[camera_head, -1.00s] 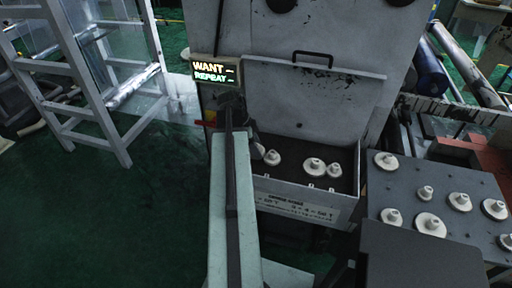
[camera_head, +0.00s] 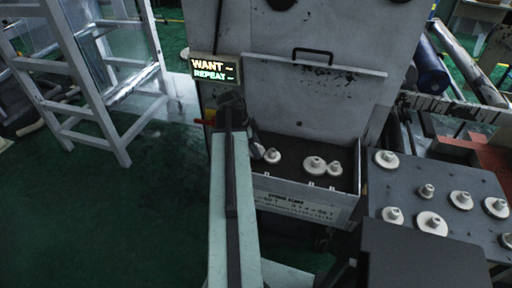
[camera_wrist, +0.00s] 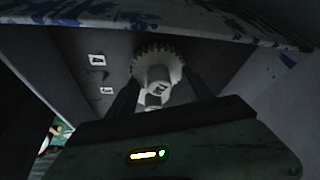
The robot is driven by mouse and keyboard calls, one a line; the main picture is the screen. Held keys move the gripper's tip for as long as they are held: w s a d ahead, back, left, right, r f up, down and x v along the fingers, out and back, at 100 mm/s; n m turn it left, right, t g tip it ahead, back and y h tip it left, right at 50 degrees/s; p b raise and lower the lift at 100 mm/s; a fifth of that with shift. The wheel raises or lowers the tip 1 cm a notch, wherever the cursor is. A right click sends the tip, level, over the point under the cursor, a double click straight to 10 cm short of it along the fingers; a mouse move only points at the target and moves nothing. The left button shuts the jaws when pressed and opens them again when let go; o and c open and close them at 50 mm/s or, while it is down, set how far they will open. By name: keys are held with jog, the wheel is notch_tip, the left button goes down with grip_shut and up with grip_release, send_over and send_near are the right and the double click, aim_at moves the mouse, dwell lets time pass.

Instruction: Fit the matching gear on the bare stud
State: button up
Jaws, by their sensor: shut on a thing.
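My gripper (camera_wrist: 160,82) has one dark finger on each side of the pale hub of a toothed gear (camera_wrist: 157,62) in the wrist view, shut on it. The hub carries a small dark mark. In the head view my gripper is dark and partly hidden behind my arm, at the left end of an open grey box (camera_head: 305,200). A pale gear (camera_head: 272,156) shows just right of it, and two more gears (camera_head: 315,165) (camera_head: 334,169) stand close together farther right in the box. I cannot make out a bare stud.
A grey table (camera_head: 410,176) at right bears several pale gears of differing sizes. The box's raised lid (camera_head: 312,105) stands behind it.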

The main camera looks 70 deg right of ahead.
jog(key=shift+f+b, duration=0.35)
jog(key=shift+f, duration=0.05)
jog(key=o, duration=1.5)
jog(key=p+v, duration=0.7)
jog(key=v, duration=0.1)
jog(key=shift+f, duration=0.1)
